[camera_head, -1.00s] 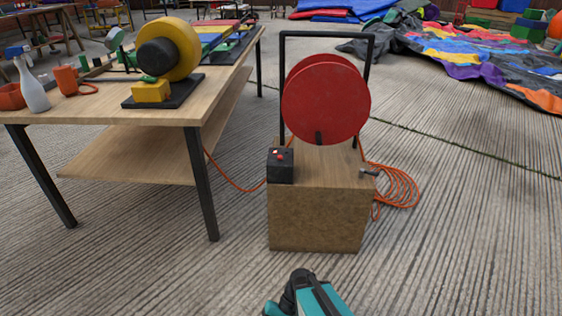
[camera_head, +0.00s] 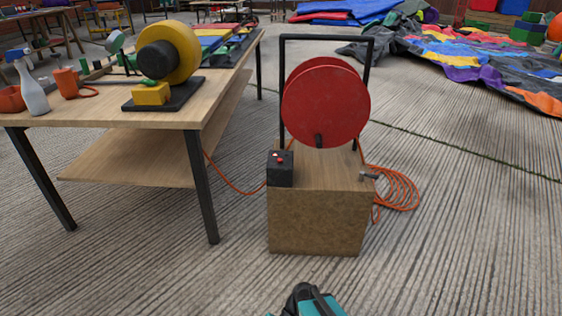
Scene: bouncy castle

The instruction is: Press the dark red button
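A small black box (camera_head: 280,170) sits at the front left corner of a wooden block. A dark red button (camera_head: 280,160) shows on top of the box, with a small whitish spot beside it. A big red reel (camera_head: 326,103) in a black frame stands behind the box on the same block. Teal and black parts of my arm (camera_head: 312,303) show at the bottom edge, in front of the block and apart from it. I cannot make out my gripper's fingers, so its opening is hidden.
The wooden block (camera_head: 318,222) stands on ribbed concrete. An orange cable coil (camera_head: 398,190) lies at its right. A wooden table (camera_head: 130,116) with a yellow blower (camera_head: 178,50) stands at the left. The floor in front and at the right is free.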

